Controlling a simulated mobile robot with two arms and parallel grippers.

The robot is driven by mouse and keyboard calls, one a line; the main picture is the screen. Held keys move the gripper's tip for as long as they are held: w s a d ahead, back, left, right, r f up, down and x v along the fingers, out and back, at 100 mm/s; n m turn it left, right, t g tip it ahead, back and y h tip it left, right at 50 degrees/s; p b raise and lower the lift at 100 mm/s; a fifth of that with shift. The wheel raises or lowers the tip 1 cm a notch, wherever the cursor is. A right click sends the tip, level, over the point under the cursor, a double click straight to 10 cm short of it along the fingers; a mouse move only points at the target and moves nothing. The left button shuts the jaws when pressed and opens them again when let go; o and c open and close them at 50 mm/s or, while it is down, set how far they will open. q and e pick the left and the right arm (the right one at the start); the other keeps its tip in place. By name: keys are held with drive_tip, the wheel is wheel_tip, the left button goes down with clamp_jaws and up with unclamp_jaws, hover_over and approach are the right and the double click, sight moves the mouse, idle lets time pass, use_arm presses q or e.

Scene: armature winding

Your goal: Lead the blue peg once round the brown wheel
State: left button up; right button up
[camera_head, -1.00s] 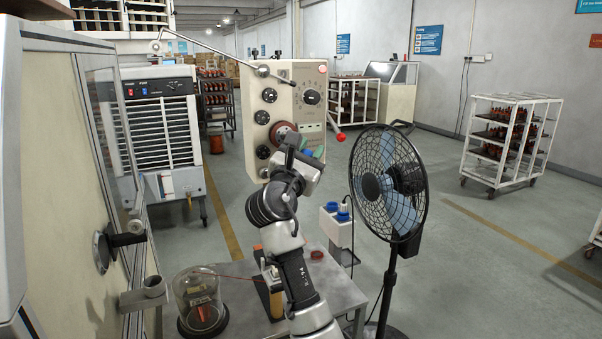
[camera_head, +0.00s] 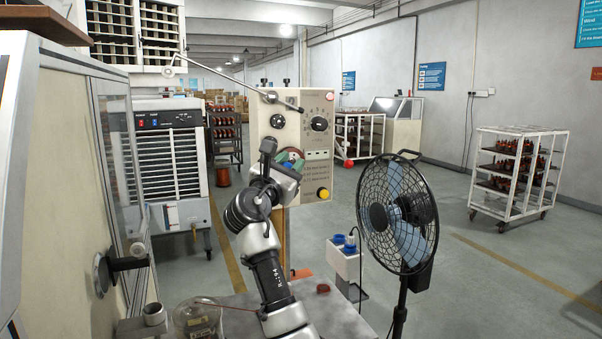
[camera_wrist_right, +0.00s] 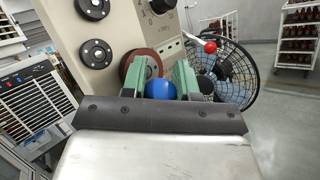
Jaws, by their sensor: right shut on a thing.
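The brown wheel (camera_wrist_right: 146,62) is on the front of the beige winding machine (camera_head: 292,125). In the head view my right gripper (camera_head: 288,162) is in front of the wheel and hides most of it. In the right wrist view the gripper's green fingers (camera_wrist_right: 160,82) are shut on the blue peg (camera_wrist_right: 160,90), whose rounded blue end shows between them. The wheel is just behind and left of the peg there. I cannot tell whether peg and wheel touch. My left gripper is not in view.
A black fan (camera_head: 398,215) stands right of the machine. The red-tipped lever (camera_wrist_right: 209,46) sticks out to the machine's right. A glass dome (camera_head: 198,318) stands on the grey table (camera_head: 340,318). A glazed panel is on the left.

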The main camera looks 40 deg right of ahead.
drive_tip(key=r, duration=0.1)
drive_tip(key=a+r, duration=0.1)
drive_tip(key=r+p, duration=0.1)
drive_tip(key=shift+w+a+r, duration=0.2)
drive_tip(key=shift+a+r, duration=0.15)
drive_tip(key=r, duration=0.1)
drive_tip(key=r+p, duration=0.1)
drive_tip(key=r, duration=0.1)
drive_tip(key=shift+s+d+r, duration=0.1)
drive_tip(key=shift+d+r, duration=0.15)
drive_tip(key=shift+d, duration=0.1)
drive_tip(key=s+d, duration=0.2)
drive_tip(key=d, duration=0.7)
drive_tip(key=a+f+b, duration=0.1)
drive_tip(key=a+f, duration=0.3)
drive_tip(key=f, duration=0.4)
drive_tip(key=shift+w+a+f, duration=0.2)
drive_tip(key=shift+w+f, duration=0.1)
drive_tip(key=shift+w, duration=0.15)
